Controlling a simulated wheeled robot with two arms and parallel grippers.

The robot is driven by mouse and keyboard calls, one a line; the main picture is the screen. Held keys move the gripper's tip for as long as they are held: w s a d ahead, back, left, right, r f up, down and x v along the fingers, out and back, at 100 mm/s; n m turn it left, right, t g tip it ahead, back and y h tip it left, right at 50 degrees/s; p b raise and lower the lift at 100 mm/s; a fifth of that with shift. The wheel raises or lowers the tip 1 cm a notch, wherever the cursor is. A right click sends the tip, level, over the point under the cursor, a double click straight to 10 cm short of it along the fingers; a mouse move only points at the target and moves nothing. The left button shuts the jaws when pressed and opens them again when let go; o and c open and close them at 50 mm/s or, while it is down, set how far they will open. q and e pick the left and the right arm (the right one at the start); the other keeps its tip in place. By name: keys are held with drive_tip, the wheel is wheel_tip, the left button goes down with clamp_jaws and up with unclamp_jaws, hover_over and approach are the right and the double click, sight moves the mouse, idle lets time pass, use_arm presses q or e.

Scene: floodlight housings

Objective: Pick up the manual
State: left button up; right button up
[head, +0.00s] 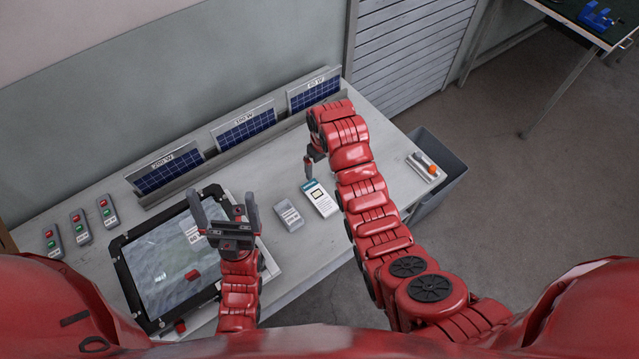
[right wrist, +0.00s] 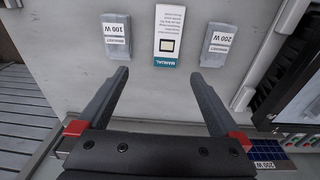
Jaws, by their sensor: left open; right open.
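The manual (head: 320,198) is a white booklet with a teal end, lying flat on the table right of centre in the head view. In the right wrist view the manual (right wrist: 168,38) lies beyond my fingertips, roughly in line with the gap between them. My right gripper (right wrist: 158,77) is open and empty, apart from the manual. In the head view my right gripper (head: 310,163) is partly hidden by its own arm, on the wall side of the manual. My left gripper (head: 225,210) is open and empty above the floodlight housing.
A 200 W driver (right wrist: 217,42) and a 100 W driver (right wrist: 117,36) flank the manual. The black-framed floodlight housing (head: 122,275) lies left. Solar panels (head: 245,130) stand along the back. A grey bin (head: 455,180) is beyond the table's right end.

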drive_tip(key=s+r, duration=0.1)
drive_tip(key=g+b, duration=0.1)
drive_tip(key=b, duration=0.7)
hover_over(322, 201)
wheel_tip(322, 201, down, 8)
drive_tip(key=shift+w+f+b, duration=0.2)
drive_tip(key=shift+f+b, duration=0.2)
drive_tip(key=shift+f, duration=0.4)
drive_tip(key=shift+f+p, duration=0.75)
drive_tip(key=shift+p, duration=0.05)
drive_tip(key=shift+f, duration=0.25)
drive_tip(key=shift+s+f+p, duration=0.15)
drive_tip(key=shift+f+p, duration=0.3)
drive_tip(key=shift+p, duration=0.1)
wheel_tip(322, 201, down, 3)
drive_tip(key=shift+d+r+p, duration=0.1)
drive_tip(key=shift+p, duration=0.65)
drive_tip(key=shift+f, duration=0.85)
